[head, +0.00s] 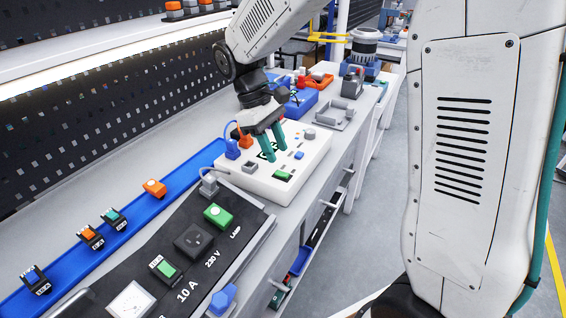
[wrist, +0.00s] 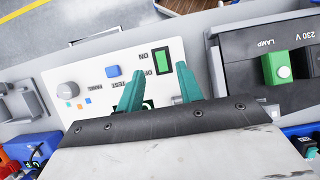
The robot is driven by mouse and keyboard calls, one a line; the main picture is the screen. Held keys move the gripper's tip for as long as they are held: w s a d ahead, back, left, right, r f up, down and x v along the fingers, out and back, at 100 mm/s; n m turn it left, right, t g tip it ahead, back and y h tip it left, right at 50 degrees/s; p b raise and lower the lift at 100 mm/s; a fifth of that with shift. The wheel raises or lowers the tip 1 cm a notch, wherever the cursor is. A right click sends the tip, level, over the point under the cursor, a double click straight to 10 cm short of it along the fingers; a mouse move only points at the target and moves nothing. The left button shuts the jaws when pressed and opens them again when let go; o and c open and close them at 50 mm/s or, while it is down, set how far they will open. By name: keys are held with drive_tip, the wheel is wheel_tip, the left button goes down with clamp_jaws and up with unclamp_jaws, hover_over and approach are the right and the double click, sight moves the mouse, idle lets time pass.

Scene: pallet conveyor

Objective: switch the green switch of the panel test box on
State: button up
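The panel test box (head: 264,188) is a white box on the workbench in the middle of the head view. Its green switch (head: 283,175) is a rocker near the front right edge of the top. In the wrist view the green switch (wrist: 163,62) sits in a dark frame beside the words ON and OFF. Which way it is tipped I cannot tell. My gripper (head: 276,153) has two teal fingers, spread apart and empty, above the box. In the wrist view my gripper (wrist: 160,68) has its fingertips on either side of the switch's near end; contact cannot be told.
A black panel (head: 175,236) with sockets and a green lamp block (head: 218,215) lies nearer. A blue rail (head: 140,216) runs behind it.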

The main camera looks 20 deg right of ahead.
sight(286, 174)
drive_tip(key=x, duration=0.5)
drive_tip(key=shift+s+f, duration=0.1)
drive_tip(key=shift+f, duration=0.1)
